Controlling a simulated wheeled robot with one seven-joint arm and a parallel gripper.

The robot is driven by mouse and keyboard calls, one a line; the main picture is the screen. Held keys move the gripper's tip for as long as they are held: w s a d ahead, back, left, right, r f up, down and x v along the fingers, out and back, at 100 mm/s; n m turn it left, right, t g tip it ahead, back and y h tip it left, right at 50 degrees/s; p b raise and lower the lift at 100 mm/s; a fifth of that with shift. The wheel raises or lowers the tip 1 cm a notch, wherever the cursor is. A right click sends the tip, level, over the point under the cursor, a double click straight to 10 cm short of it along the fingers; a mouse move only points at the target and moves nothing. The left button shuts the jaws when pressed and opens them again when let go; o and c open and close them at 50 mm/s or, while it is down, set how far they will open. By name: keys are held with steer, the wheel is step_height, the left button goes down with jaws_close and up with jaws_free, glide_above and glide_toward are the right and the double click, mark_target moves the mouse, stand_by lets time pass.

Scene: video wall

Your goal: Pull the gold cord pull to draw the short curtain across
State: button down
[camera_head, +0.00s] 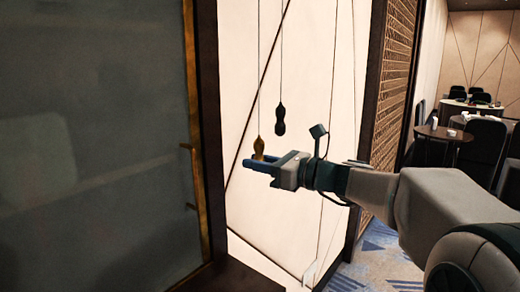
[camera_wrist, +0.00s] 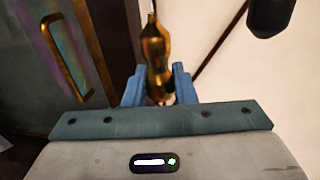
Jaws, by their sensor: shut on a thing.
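The gold cord pull (camera_head: 258,147) hangs on a thin cord in front of a pale wall panel. In the wrist view the gold cord pull (camera_wrist: 154,48) stands upright between the two blue fingers. My gripper (camera_head: 260,163) is shut on its lower part, reaching in from the right; it also shows in the wrist view (camera_wrist: 158,88). The lower end of the pull is partly hidden by the fingers. A dark cord pull (camera_head: 280,122) hangs on its own cord just right of and above the gold one, apart from my gripper. I cannot make out the short curtain.
A dark-framed glass cabinet door (camera_head: 100,130) with a gold handle (camera_head: 193,200) stands close on the left. A woven brown panel (camera_head: 393,80) is on the right. Tables and chairs (camera_head: 480,145) stand farther back over a blue patterned carpet (camera_head: 375,262).

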step_height(320, 180, down, 18)
steer(key=b, duration=0.9)
steer(key=shift+f+b, duration=0.15)
steer(key=shift+b, duration=0.15)
steer(key=shift+s, duration=0.1)
steer(key=c, duration=1.2)
jaws_free()
steer(key=shift+c, duration=0.2)
steer(key=shift+d, duration=0.1)
steer(key=p+v, duration=0.1)
steer(key=v, duration=1.2)
steer(key=shift+d, duration=0.25)
steer(key=shift+s, duration=0.2)
